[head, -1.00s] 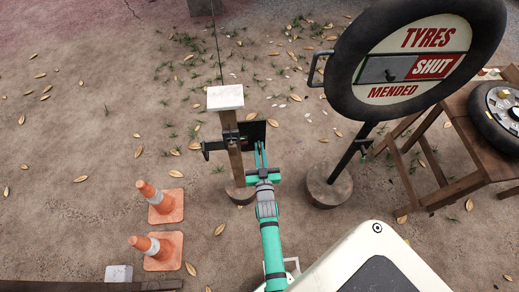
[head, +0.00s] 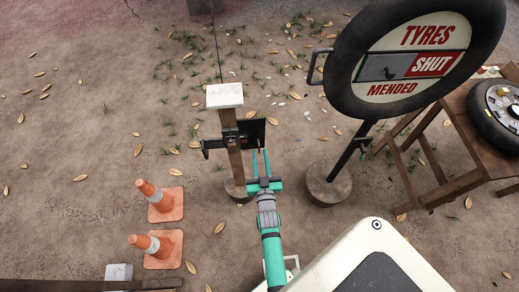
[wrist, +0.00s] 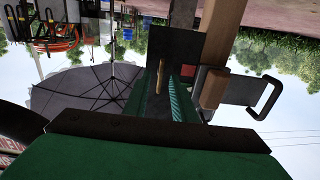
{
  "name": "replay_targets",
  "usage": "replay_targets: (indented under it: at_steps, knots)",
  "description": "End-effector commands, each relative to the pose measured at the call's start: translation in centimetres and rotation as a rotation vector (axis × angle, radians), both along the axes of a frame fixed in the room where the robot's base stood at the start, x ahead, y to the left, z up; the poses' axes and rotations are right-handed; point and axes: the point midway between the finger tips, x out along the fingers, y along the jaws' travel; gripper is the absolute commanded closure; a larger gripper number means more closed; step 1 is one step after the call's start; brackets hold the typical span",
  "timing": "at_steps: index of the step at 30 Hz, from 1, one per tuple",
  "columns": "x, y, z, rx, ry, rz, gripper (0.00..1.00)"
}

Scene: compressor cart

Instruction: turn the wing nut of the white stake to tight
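The white stake (head: 235,160) is an upright wooden post with a white block on top, standing left of centre in the head view. A dark plate (head: 252,133) and a dark bracket with a handle are fixed to it. In the wrist view the post (wrist: 222,40), plate (wrist: 178,45) and handle (wrist: 268,100) appear inverted. A small brass-coloured piece (wrist: 161,75), probably the wing nut, shows in front of the plate. My gripper (head: 260,152) is open at the plate's lower right, its two fingers apart with nothing visibly held. Contact with the nut cannot be told.
A round tyre sign (head: 345,75) on a wooden base stands to the right. A wooden stand (head: 440,190) with a wheel is further right. Open sandy ground lies left of the stake.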

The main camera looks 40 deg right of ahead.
Motion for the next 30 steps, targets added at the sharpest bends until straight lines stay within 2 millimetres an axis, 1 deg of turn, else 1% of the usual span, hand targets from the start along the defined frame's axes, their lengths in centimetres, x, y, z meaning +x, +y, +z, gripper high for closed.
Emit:
replay_targets:
  at_steps: [1,6,12,17,30]
  knots:
    - [-1.1,0.5,-0.1,0.001,0.003,-0.002,0.76]
    - [-3.5,2.0,-0.1,0.002,0.001,-0.002,0.76]
    - [-5.3,3.1,0.0,0.002,0.001,-0.002,0.76]
    - [-5.7,3.3,0.0,0.001,0.0,-0.003,0.76]
    - [-5.7,3.3,0.0,0.001,0.0,-0.003,0.76]
